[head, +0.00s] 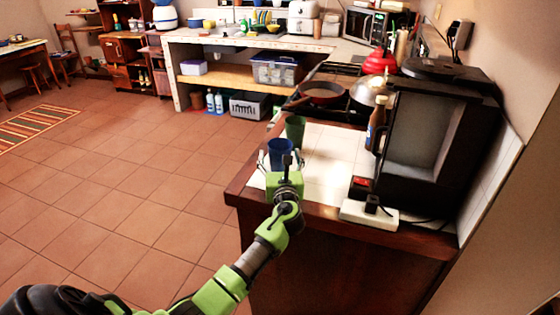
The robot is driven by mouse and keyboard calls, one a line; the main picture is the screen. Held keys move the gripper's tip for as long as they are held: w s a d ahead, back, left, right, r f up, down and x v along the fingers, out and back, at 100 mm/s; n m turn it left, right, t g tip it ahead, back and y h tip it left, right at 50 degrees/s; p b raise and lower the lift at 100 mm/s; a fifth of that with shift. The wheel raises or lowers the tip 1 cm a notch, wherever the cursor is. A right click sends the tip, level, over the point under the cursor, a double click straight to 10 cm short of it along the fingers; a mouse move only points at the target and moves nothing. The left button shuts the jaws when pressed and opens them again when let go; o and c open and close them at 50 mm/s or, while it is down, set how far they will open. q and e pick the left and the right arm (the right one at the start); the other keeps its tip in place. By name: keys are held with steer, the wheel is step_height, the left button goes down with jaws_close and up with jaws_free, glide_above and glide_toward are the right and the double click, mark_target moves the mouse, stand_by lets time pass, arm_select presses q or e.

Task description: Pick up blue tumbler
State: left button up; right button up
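The blue tumbler (280,147) stands upright on the white tiled counter top, near its front left corner. My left gripper (281,160) reaches it from the front, and its wrist hides the tumbler's lower part. The fingers are spread apart, one toward each side of the tumbler; contact with it cannot be made out. A green tumbler (295,128) stands just behind the blue one. My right gripper is not in view.
A brown bottle (376,124) and a black oven-like box (428,130) stand on the right. A red-switched device (361,187) and white power strip (369,214) lie at the front. Tiles right of the tumblers are clear.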

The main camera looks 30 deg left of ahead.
arm_select(q)
steer(key=c, duration=1.2)
steer(key=shift+r, duration=0.1)
